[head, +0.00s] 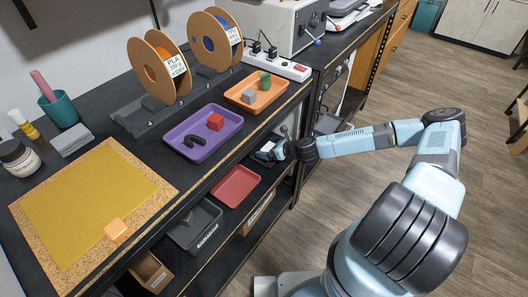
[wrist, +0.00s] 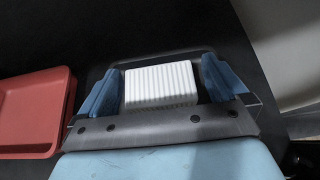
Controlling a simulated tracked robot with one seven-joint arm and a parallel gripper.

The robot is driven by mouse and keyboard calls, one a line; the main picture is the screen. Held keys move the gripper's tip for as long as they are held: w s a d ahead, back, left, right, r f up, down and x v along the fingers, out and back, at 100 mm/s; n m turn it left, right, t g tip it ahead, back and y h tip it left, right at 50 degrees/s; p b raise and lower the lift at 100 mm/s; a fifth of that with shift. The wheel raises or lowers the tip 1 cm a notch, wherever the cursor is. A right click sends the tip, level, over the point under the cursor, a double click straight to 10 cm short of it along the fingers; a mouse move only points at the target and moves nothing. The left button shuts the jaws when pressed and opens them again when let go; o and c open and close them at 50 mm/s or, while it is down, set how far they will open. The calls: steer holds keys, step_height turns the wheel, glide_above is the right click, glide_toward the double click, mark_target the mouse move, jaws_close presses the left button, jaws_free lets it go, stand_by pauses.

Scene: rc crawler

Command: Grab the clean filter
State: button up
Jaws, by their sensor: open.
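The clean filter (wrist: 160,86) is a white pleated block in the wrist view, between my gripper's two blue fingers. My gripper (wrist: 158,78) is open, with one finger at each side of the filter. Narrow dark gaps seem to show beside the filter, and I cannot tell whether either finger touches it. The filter's near lower edge is partly hidden by the gripper's grey body. In the head view my gripper (head: 270,150) reaches in at the lower shelf below the bench top, and a small white patch of the filter (head: 267,147) shows there.
A red tray (head: 236,186) and a dark grey tray (head: 196,226) lie to the left on the lower shelf. The bench top overhead holds a purple tray (head: 180,148) with a red cube and an orange tray (head: 277,95). Open floor lies right.

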steer(key=shift+c, duration=0.3)
steer(key=c, duration=0.9)
steer(key=shift+c, duration=0.2)
